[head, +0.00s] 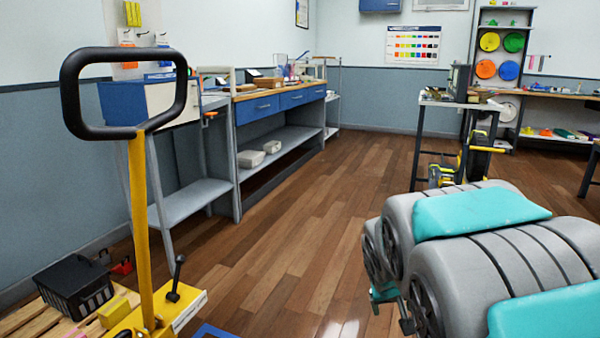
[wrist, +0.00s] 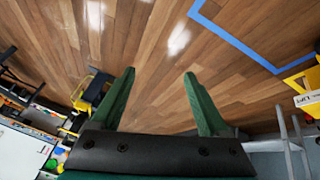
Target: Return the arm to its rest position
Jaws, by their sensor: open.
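My gripper (wrist: 157,95) shows in the wrist view with two green fingers spread wide apart on a dark mount. Nothing is between the fingers, and wooden floor (wrist: 150,50) lies beyond them. In the head view my own grey and teal arm links fill the lower right. My gripper's fingers cannot be made out in that view.
A yellow pallet jack (head: 140,220) with a black loop handle stands close at left by a pallet holding a black crate (head: 75,287). A blue-drawered workbench (head: 275,105) lines the left wall. A small table (head: 460,102) stands right of centre. The middle floor is clear.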

